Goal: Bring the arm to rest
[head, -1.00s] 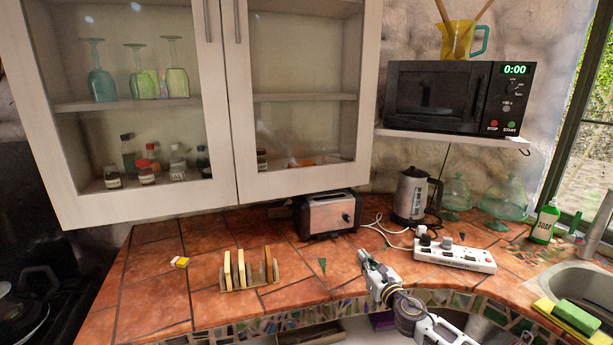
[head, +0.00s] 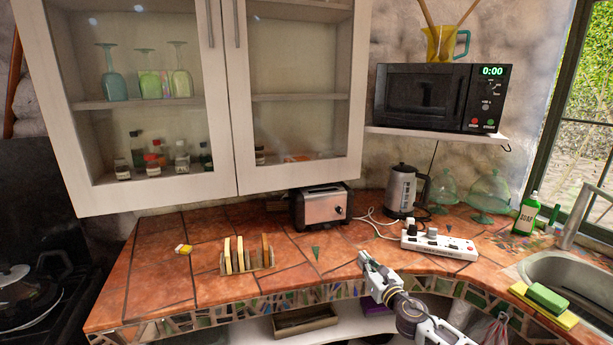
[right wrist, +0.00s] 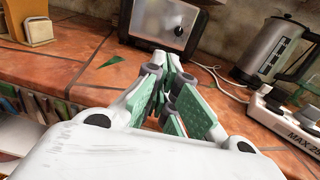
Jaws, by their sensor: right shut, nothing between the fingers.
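My right gripper (head: 366,262) is shut and empty. It hovers at the front edge of the tiled counter, to the right of the toast rack and in front of the toaster. In the right wrist view its green-padded fingers (right wrist: 166,88) meet, with nothing between them. My right arm comes in from the bottom right of the head view. My left gripper does not show in either view.
The counter (head: 210,290) holds a toast rack with bread (head: 262,262), a toaster (head: 321,208), a kettle (head: 401,192), a white power strip (head: 440,244) and a soap bottle (head: 526,214). A sink (head: 570,275) lies at right. The front-left counter is clear.

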